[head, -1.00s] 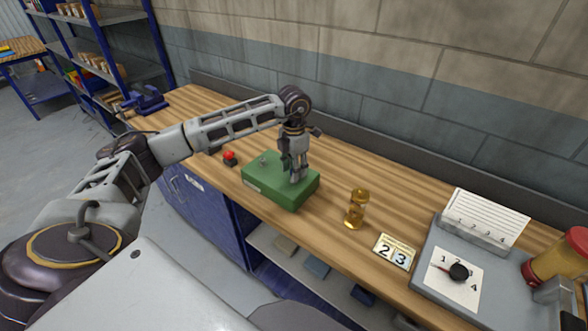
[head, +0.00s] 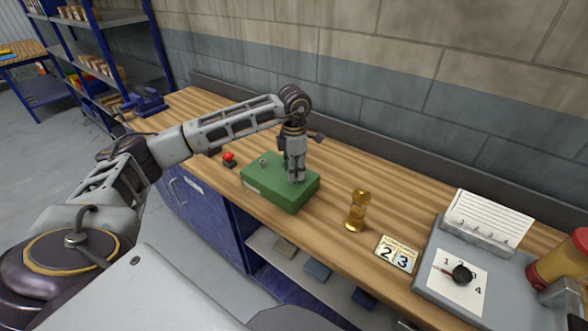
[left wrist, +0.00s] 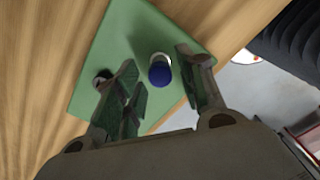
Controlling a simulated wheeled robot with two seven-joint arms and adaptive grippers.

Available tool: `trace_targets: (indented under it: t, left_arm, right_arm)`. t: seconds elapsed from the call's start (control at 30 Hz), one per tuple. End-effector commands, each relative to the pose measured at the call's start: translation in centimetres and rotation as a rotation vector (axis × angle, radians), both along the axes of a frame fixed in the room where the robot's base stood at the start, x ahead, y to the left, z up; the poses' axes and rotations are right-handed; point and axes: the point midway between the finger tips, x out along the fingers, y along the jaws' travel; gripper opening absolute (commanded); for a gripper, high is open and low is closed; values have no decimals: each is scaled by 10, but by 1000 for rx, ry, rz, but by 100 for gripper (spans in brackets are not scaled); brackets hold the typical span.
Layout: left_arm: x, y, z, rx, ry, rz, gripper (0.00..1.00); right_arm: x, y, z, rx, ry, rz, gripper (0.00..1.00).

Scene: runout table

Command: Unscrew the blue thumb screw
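The blue thumb screw (left wrist: 160,70) stands on the green block (left wrist: 125,30) in the left wrist view, seen from above with a pale ring at its far side. In the head view the screw is hidden by my left gripper (head: 296,180), which points down over the right part of the green block (head: 272,193). In the left wrist view the fingers of my left gripper (left wrist: 158,82) are apart, one on each side of the blue screw, with visible gaps. A second, grey-and-dark screw (left wrist: 103,77) stands on the block outside the fingers. My right gripper is not in view.
A red button (head: 229,157) sits left of the block. A grey dial panel (head: 435,272) lies at far right. The wall runs behind the bench.

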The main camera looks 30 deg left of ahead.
Motion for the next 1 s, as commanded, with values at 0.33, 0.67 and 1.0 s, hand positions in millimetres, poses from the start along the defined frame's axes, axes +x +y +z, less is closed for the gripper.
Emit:
trace_targets:
  t: [0.33,0.67,1.0]
  left_arm:
    - [0,0,-1,0,0,-129,39]
    - [0,0,-1,0,-1,-318,39]
    - [0,0,-1,0,0,-512,39]
  right_arm:
    - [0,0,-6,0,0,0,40]
    - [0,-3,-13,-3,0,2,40]
    - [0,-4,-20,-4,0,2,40]
